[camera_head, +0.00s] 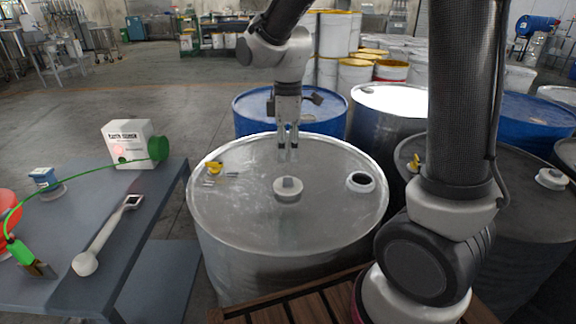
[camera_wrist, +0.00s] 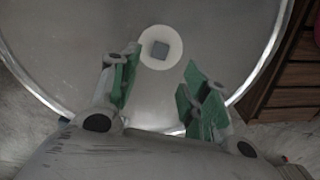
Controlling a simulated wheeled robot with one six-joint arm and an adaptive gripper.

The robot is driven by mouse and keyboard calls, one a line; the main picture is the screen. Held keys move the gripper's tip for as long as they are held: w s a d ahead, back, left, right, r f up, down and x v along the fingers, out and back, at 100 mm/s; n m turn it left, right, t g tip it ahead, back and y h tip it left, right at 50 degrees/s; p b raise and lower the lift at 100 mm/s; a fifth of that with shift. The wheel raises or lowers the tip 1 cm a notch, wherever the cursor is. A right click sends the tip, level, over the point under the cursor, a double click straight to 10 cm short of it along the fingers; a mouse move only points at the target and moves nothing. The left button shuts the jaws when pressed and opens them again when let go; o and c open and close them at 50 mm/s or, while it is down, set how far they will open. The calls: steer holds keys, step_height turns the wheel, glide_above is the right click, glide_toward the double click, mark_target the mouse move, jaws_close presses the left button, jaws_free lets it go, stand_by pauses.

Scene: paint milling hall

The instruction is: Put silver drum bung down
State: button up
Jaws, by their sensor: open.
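The silver drum bung (camera_head: 288,188) is a pale round cap with a square grey centre. It rests on the silver drum's lid (camera_head: 250,220), near the middle. In the wrist view the bung (camera_wrist: 150,53) lies on the lid (camera_wrist: 85,40), beyond the fingertips and between their lines. My gripper (camera_head: 288,152) is above the lid, a little behind the bung, pointing down. In the wrist view its green-padded fingers (camera_wrist: 158,78) are spread apart with nothing between them. A dark round hole with a white rim (camera_head: 361,182) is at the lid's right side.
A yellow fitting (camera_head: 214,168) and small metal pieces lie on the lid's left. Blue (camera_head: 250,103) and dark drums (camera_head: 520,215) stand close behind and right. A grey table (camera_head: 140,205) at left holds a wrench (camera_head: 105,237) and a white box (camera_head: 128,143). Open floor lies behind the table.

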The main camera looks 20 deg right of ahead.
steer(key=s+d+r+m+t, duration=0.2)
steer(key=s+d+r+m, duration=0.5)
steer(key=s+d+r, duration=0.25)
steer(key=s+d+r+m+t, duration=0.1)
steer(key=s+d+m+t, duration=0.1)
steer(key=s+d+m, duration=0.3)
steer(key=s+m, duration=0.2)
steer(key=s, duration=0.2)
steer(key=shift+s+d+r, duration=0.2)
steer(key=shift+s+r, duration=0.1)
steer(key=shift+r, duration=0.05)
steer(key=shift+a, duration=0.1)
